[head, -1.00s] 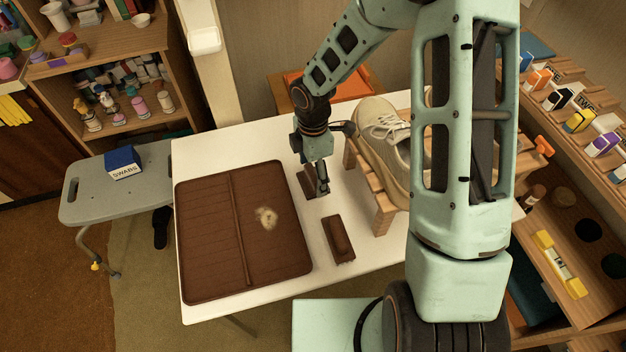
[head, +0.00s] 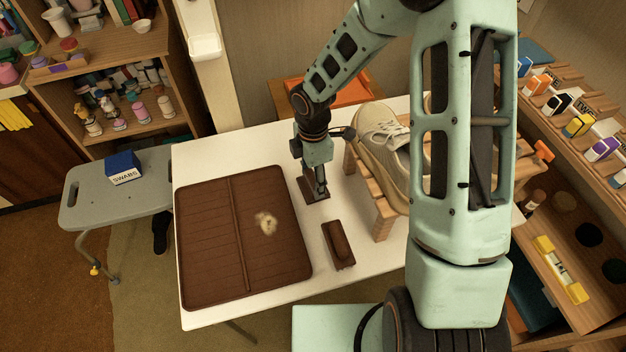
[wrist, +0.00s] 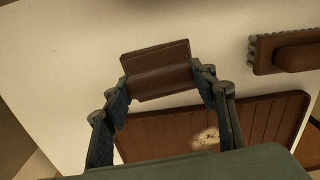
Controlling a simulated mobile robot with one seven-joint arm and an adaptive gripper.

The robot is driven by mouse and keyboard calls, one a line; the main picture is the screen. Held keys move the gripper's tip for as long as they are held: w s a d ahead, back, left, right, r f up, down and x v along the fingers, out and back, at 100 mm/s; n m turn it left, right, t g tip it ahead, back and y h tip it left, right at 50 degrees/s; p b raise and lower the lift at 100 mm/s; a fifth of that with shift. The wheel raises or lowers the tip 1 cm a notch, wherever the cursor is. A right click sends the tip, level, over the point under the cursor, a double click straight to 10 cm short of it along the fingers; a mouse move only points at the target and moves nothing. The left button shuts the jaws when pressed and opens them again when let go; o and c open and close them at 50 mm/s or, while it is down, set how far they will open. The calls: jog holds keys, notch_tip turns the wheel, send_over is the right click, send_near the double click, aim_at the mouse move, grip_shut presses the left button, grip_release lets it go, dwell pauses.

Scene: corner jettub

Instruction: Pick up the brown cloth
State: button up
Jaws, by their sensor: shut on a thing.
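The brown cloth (head: 315,188) is a small folded piece with a raised ridge, on or just above the white table, right of the brown mat. In the wrist view the brown cloth (wrist: 154,62) lies across the space between my fingertips. My gripper (head: 320,192) points down at it, and in the wrist view my gripper (wrist: 161,82) has a finger at each side of the cloth, shut on it. Part of the cloth is hidden behind the fingers in the head view. I cannot tell whether it is clear of the table.
The brown ridged mat (head: 205,240) with a pale patch lies left on the white table (head: 290,285). A brown brush (head: 338,243) lies in front of my gripper. A pale shoe (head: 378,135) on a wooden rack (head: 383,215) stands close on the right.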

aim_at(313, 178)
notch_tip(313, 178, up, 3)
jog(key=shift+r, duration=0.15)
jog(key=s+r+p, duration=0.1)
jog(key=s+r, duration=0.3)
jog(key=s, duration=0.3)
jog(key=s+a+r+p, duration=0.1)
jog(key=s+r, duration=0.4)
jog(key=s, duration=0.2)
jog(key=shift+r, duration=0.25)
